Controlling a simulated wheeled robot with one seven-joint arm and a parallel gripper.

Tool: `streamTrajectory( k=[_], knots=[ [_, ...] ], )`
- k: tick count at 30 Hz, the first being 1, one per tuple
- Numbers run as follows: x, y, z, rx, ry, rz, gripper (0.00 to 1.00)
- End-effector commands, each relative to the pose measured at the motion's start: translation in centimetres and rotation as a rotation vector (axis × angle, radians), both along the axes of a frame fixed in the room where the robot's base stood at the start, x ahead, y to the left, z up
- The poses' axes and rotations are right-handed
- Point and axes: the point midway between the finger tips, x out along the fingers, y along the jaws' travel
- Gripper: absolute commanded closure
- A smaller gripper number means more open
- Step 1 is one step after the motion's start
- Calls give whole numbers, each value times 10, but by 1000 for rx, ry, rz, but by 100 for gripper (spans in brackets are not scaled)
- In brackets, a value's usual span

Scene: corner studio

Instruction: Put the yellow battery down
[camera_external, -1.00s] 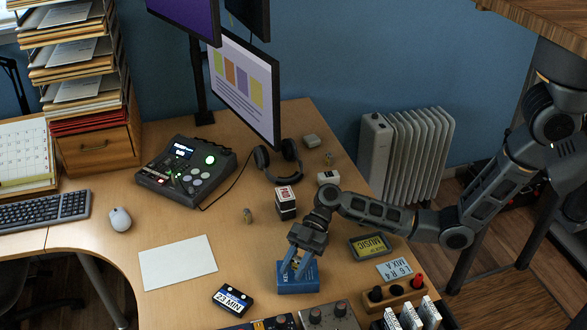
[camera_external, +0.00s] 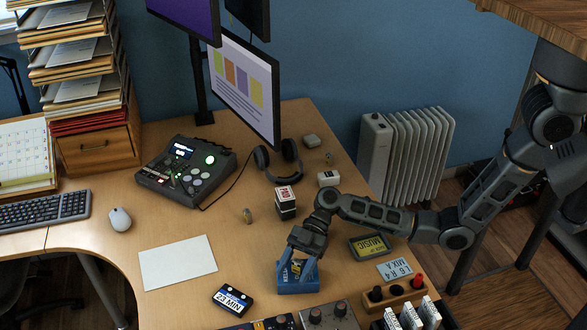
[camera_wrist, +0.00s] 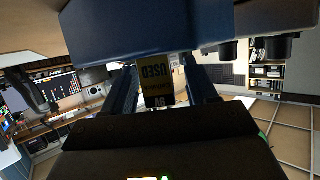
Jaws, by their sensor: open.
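The yellow battery (camera_wrist: 156,82) shows between my fingers in the wrist view, with dark "USED" and "9V" lettering upside down. In the external view it is a small yellow patch (camera_external: 296,267) between the fingers, at the blue box. My gripper (camera_external: 298,271) points down at the blue box (camera_external: 298,287) on the desk's front right part. The fingers are apart, with a gap at each side of the battery in the wrist view (camera_wrist: 162,92). The blue box fills the top of that view (camera_wrist: 150,30). Whether the battery rests inside the box is hidden.
A black cassette-like case (camera_external: 233,299) and white sheet (camera_external: 178,262) lie left of the box. A yellow-labelled case (camera_external: 370,246) lies to the right, and a red-and-white stamp-like block (camera_external: 285,197) stands behind. Knobbed units (camera_external: 328,316) sit in front.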

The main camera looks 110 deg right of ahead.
Motion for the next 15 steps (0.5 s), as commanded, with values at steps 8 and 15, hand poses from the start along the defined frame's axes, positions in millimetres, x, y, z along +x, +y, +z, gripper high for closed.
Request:
streamTrajectory(
  k=[8, 15],
  knots=[
    [-14, -15, 11, 0, -2, -3, 42],
    [-19, -20, 53, -3, -4, 1, 42]
  ],
)
